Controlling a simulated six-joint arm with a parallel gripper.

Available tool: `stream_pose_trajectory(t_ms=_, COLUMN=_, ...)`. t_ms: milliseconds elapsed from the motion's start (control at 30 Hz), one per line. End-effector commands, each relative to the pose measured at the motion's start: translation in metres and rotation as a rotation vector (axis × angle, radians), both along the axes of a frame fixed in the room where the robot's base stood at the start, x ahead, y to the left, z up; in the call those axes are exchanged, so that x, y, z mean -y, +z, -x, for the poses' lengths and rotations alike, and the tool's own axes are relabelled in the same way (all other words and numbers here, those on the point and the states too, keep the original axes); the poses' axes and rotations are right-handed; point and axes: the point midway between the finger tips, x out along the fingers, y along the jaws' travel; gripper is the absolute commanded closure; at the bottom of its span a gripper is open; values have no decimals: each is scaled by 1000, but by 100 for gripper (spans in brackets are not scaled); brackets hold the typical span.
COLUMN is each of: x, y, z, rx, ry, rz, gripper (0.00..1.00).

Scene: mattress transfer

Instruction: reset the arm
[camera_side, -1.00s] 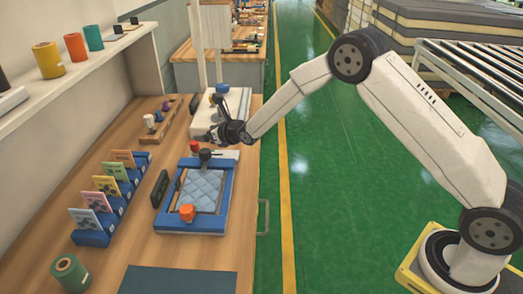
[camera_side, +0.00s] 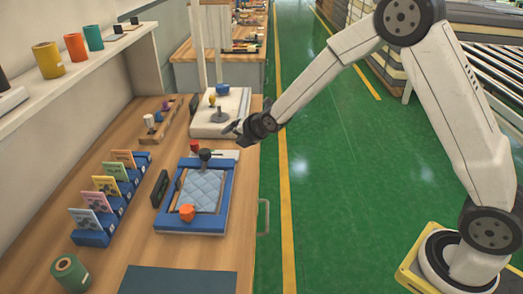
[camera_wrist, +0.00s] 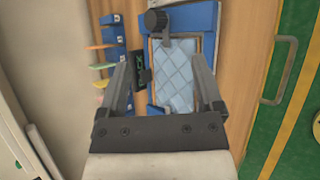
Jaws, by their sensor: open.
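My gripper (camera_side: 236,132) is at the right edge of the wooden bench, above the surface, at the end of my raised arm. In the wrist view my gripper (camera_wrist: 165,72) has its two fingers apart with nothing held between them. The quilted light-blue mattress piece (camera_side: 199,190) lies in the blue frame (camera_side: 193,226) on the bench; it also shows beyond the fingers in the wrist view (camera_wrist: 172,78). The gripper is apart from the frame, behind and right of it in the side view. An orange knob (camera_side: 187,213) and a black knob (camera_side: 205,154) sit on the frame.
A white-topped device (camera_side: 232,105) stands behind the frame. A blue card rack (camera_side: 92,238) and a green roll (camera_side: 70,273) are on the left of the bench (camera_side: 140,240). A shelf (camera_side: 60,85) runs along the wall. The green aisle floor (camera_side: 330,180) is free.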

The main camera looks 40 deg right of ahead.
Motion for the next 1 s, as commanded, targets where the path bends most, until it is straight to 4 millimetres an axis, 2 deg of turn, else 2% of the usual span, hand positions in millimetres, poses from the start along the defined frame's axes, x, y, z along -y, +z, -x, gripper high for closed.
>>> stream_pose_trajectory(t_ms=500, x=19, y=7, z=96, rx=-254, ry=-610, rz=-511, gripper=16)
stream_pose_trajectory(t_ms=1000, x=30, y=6, z=202, rx=-411, ry=-1298, rz=-905, gripper=16)
